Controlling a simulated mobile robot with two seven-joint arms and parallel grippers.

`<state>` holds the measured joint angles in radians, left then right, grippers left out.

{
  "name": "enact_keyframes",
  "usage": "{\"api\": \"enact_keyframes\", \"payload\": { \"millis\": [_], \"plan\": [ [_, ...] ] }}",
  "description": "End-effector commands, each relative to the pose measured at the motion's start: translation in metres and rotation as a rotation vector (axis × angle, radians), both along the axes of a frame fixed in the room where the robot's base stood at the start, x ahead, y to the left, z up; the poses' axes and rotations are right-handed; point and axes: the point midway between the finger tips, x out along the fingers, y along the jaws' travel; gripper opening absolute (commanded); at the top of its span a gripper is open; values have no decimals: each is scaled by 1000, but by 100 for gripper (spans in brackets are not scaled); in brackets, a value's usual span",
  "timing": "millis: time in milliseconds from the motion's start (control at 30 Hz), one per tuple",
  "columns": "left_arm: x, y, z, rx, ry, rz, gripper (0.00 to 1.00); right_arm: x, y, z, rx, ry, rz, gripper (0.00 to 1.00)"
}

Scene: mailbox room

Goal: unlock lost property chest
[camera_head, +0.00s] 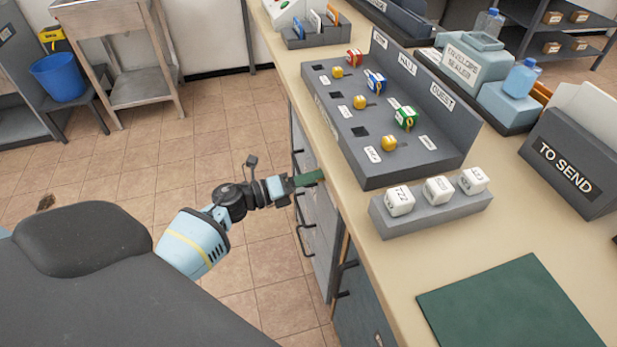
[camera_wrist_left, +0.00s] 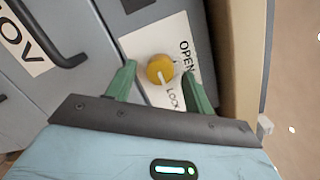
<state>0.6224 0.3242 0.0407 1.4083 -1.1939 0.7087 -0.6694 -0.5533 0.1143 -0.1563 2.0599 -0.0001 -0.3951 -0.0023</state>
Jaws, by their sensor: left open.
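A round yellow knob (camera_wrist_left: 160,69) sits on a white plate (camera_wrist_left: 150,42) marked OPEN and LOCK, on a grey cabinet front in the left wrist view. A pale mark on the knob seems to point down, toward the LOCK side. My left gripper (camera_wrist_left: 160,72) is open, with its green fingers on either side of the knob. I cannot tell whether they touch it. In the head view my left gripper (camera_head: 308,178) is at the cabinet front (camera_head: 318,222) under the counter; the knob is hidden there. My right gripper is not in view.
The counter (camera_head: 395,275) overhangs the cabinet and carries a grey rack (camera_head: 440,158) of coloured knobs, a stand of white cubes (camera_head: 438,190) and a green mat (camera_head: 510,305). Dark handles (camera_head: 301,225) protrude from the cabinet. Tiled floor (camera_head: 250,275) is clear beside it.

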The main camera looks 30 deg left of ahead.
Motion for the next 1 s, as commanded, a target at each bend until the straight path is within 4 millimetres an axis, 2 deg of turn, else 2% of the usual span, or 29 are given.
{"api": "enact_keyframes", "payload": {
  "millis": [200, 533, 767, 1000],
  "plan": [
    [0, 0, 0, 0, 0, 0, 51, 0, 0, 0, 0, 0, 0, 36],
    [0, 0, 0, -1, 0, 1, 8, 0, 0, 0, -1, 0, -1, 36],
    [0, 0, 1, -13, 11, 1, 8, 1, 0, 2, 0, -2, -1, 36],
    [0, 1, 3, -89, 79, 2, 8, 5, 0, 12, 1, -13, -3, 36]
  ]
}}
